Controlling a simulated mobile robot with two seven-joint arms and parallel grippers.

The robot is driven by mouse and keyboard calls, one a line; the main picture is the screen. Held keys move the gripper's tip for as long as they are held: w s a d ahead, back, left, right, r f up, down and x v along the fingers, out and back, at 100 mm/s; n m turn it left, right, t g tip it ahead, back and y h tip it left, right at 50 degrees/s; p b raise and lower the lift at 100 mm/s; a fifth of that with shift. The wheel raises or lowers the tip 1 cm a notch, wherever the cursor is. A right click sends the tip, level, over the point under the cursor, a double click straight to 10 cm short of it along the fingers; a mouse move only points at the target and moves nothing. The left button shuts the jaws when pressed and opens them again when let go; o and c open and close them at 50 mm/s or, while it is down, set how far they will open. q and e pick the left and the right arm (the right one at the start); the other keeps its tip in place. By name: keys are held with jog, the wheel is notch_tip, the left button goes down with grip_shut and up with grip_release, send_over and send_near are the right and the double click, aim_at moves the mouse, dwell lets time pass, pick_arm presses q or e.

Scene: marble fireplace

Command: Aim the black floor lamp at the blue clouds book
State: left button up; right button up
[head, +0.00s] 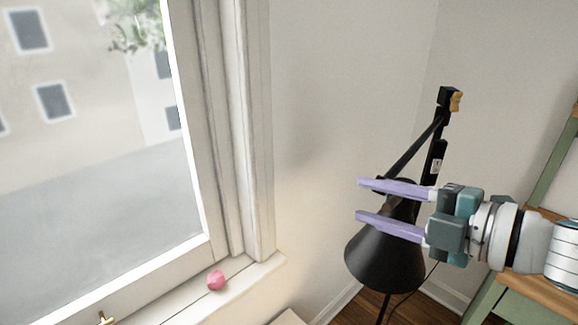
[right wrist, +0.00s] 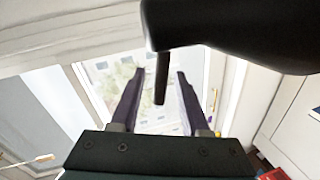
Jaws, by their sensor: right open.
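The black floor lamp (head: 385,262) stands in the corner right of the window, its cone shade tilted downward with the wide end low. My right gripper (head: 359,198) comes in from the right, its two lavender fingers open and passing in front of the upper shade. In the right wrist view the lamp's black shade (right wrist: 225,30) fills the top right. A thin black part (right wrist: 162,80) hangs between the open fingers (right wrist: 160,73); I cannot tell whether it touches them. I cannot make out the blue clouds book in either view. My left gripper is not in view.
A pink ball (head: 216,281) sits on the white window sill (head: 180,305). A green and wood frame (head: 555,150) stands at the right. Small red and blue items (right wrist: 272,174) show at the wrist view's bottom right. Bare wall lies between window and lamp.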

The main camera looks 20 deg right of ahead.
jog(key=shift+w+a+f, duration=0.15)
jog(key=shift+w+a, duration=0.15)
jog(key=shift+w, duration=0.3)
jog(key=shift+c, duration=0.3)
grip_shut()
dwell(0.8)
